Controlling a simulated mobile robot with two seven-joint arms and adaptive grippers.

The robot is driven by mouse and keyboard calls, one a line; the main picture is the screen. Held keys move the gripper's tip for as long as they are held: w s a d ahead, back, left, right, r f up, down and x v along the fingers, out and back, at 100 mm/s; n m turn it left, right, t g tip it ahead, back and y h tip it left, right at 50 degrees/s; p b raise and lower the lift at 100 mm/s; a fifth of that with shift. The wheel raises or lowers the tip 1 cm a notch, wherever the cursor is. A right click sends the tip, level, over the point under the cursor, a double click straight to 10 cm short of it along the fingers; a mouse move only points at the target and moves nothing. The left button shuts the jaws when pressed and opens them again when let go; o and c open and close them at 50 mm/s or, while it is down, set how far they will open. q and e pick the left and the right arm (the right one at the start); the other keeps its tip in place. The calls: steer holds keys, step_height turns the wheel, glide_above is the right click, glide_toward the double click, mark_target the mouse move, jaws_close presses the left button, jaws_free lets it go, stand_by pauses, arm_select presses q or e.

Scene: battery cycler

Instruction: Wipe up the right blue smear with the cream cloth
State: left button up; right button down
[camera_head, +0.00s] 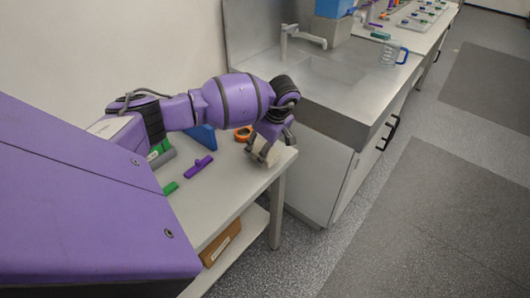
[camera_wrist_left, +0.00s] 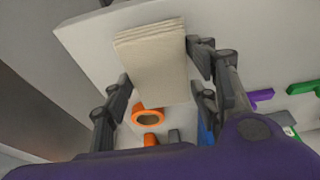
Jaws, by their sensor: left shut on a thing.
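The cream cloth (camera_head: 263,153) is a folded, layered pad at the right end of the near table. My left gripper (camera_head: 270,143) reaches down over that end and is shut on the cloth. In the left wrist view the cloth (camera_wrist_left: 150,60) lies between the two dark fingers, against the pale tabletop. I cannot tell whether the cloth touches the table. No blue smear can be made out in either view. My right gripper is not in view.
An orange ring (camera_head: 243,133) lies beside the gripper. A purple piece (camera_head: 199,167), green pieces (camera_head: 170,188) and a blue object (camera_head: 203,139) are on the table (camera_head: 225,192). A sink counter (camera_head: 345,95) with a clear blue-handled jug (camera_head: 391,54) stands at the right.

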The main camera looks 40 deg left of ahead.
arm_select(q)
step_height(320, 180, up, 2)
steer(key=shift+r+p, duration=0.1)
steer(key=shift+p, duration=0.2)
steer(key=shift+w+r+p, duration=0.1)
steer(key=shift+r+p, duration=0.2)
steer(key=shift+r, duration=0.35)
steer(key=shift+r+p, duration=0.3)
steer(key=shift+r, duration=0.45)
steer(key=shift+f, duration=0.1)
steer(key=shift+d, duration=0.15)
